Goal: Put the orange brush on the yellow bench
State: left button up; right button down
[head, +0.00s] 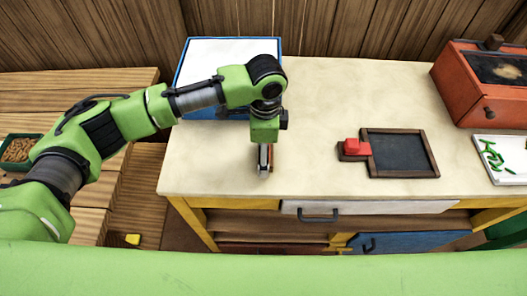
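The yellow bench (335,95) has a cream top and a yellow frame, and fills the middle of the head view. My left arm reaches in from the left, and my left gripper (264,172) points down over the bench's front left part. Its fingers are seen nearly edge-on, so I cannot tell whether they are open or shut. A thin orange-brown sliver shows beside the fingers; it may be part of the orange brush, but it is too small to be sure. No other part of the brush is visible. My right gripper is out of view.
A blue-edged white panel (226,52) stands behind my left arm. A dark framed slate (403,152) with a red block (356,147) lies right of the gripper. A red-orange box (480,90) and a white tray (506,177) occupy the right end. The bench's middle is clear.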

pick_arm(q)
notch_tip(320, 180, up, 11)
jog(key=shift+d+r+b, duration=0.1)
jog(key=shift+r+b, duration=0.05)
jog(key=shift+b, duration=0.6)
